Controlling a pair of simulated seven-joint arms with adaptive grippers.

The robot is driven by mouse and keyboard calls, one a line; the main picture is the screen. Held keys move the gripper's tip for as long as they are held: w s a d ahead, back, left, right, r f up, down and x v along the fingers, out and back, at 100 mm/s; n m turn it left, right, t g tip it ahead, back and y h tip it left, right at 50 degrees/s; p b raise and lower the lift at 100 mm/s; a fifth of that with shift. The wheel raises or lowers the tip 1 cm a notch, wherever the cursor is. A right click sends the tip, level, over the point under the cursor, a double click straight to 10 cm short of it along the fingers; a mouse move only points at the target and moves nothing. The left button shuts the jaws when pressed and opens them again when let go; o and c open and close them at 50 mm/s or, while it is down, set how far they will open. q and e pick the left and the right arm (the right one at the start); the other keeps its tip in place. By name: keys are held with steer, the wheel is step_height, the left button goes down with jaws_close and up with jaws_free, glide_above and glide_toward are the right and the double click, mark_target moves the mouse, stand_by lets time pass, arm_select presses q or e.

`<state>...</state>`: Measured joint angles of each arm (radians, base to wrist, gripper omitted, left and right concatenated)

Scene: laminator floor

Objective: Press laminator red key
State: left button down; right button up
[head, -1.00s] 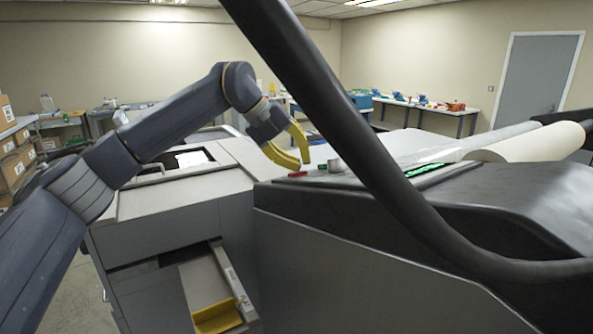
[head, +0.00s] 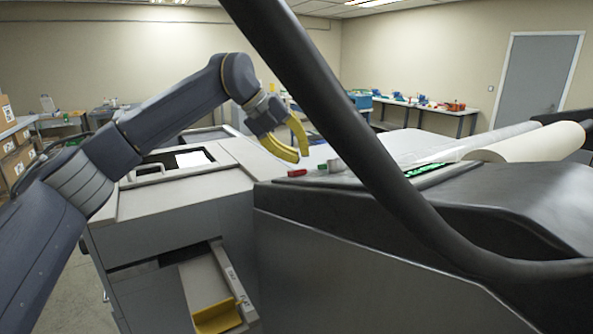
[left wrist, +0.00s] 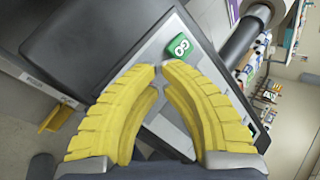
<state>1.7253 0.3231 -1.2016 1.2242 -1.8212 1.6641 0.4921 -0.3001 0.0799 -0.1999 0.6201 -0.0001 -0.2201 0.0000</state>
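The red key (head: 297,172) is a small red block on the near edge of the laminator's top (head: 275,200). The green key (head: 322,167) is just right of it; in the left wrist view the green key (left wrist: 180,46) is marked GO and lies past the fingertips. My left gripper (head: 302,156) has curved yellow fingers, tips drawn together, a little above the red key and apart from it in the head view. In the left wrist view its fingertips (left wrist: 162,68) nearly meet with nothing between them. The red key cannot be made out there. My right gripper is out of view.
A thick dark tube (head: 370,170) crosses the head view in front of the laminator, hiding part of its top. A grey round knob (head: 337,165) is right of the green key. A white roll (head: 530,143) lies at right. An open drawer (head: 215,290) sticks out below.

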arm_select(q)
steer(key=shift+r, duration=0.1)
steer(key=shift+w+a+r, duration=0.15)
steer(key=shift+w+r, duration=0.1)
steer(key=shift+r, duration=0.5)
steer(key=shift+w+a+r, duration=0.15)
steer(key=shift+w+r, duration=0.1)
steer(key=shift+r, duration=0.5)
steer(key=shift+w+a+r, duration=0.15)
steer(key=shift+w+r, duration=0.1)
steer(key=shift+r, duration=0.5)
